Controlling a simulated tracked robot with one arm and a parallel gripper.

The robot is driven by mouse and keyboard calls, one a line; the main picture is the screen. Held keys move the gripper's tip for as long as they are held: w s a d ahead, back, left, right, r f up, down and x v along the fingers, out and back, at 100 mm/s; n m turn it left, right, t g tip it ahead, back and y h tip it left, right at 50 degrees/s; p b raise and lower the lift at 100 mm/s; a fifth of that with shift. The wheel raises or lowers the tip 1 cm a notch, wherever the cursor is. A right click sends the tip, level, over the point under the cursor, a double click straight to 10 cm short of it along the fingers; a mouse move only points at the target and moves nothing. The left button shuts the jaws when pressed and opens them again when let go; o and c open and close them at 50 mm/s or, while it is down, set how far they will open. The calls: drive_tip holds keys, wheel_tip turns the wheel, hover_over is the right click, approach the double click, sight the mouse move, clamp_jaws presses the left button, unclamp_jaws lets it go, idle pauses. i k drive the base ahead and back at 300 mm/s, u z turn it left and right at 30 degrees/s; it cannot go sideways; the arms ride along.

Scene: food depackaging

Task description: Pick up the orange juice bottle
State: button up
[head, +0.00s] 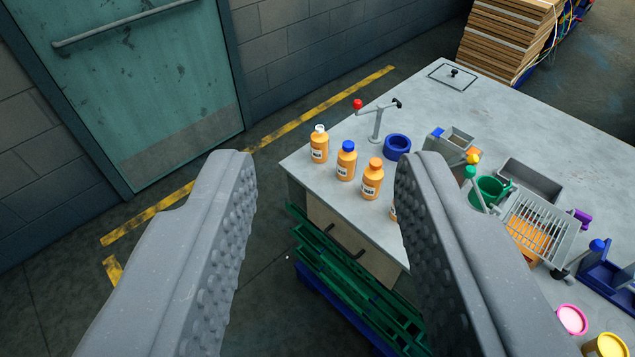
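Several orange bottles with white labels stand upright in a slanting row along the left edge of the grey table (465,108). One bottle (319,145) has a white cap, one (347,161) a blue cap, and one (372,180) an orange cap. Another orange bottle (393,213) is mostly hidden behind my right finger. I cannot read the labels to tell which holds orange juice. My gripper (322,170) is open and empty, its two ridged grey fingers wide apart in the foreground. The bottles show between the fingers, farther off, and touch neither one.
A tap with a red knob (357,104) and a blue ring (397,146) stand behind the bottles. Right are a green cup (488,191), a grey tray (530,180) and a rack (538,220). Green crates (335,270) sit beside the table. Floor at left is clear.

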sight(319, 138)
drive_tip(key=u, duration=0.55)
drive_tip(key=i, duration=1.5)
drive_tip(key=z, duration=0.5)
drive_tip(key=i, duration=0.4)
drive_tip(key=z, duration=0.45)
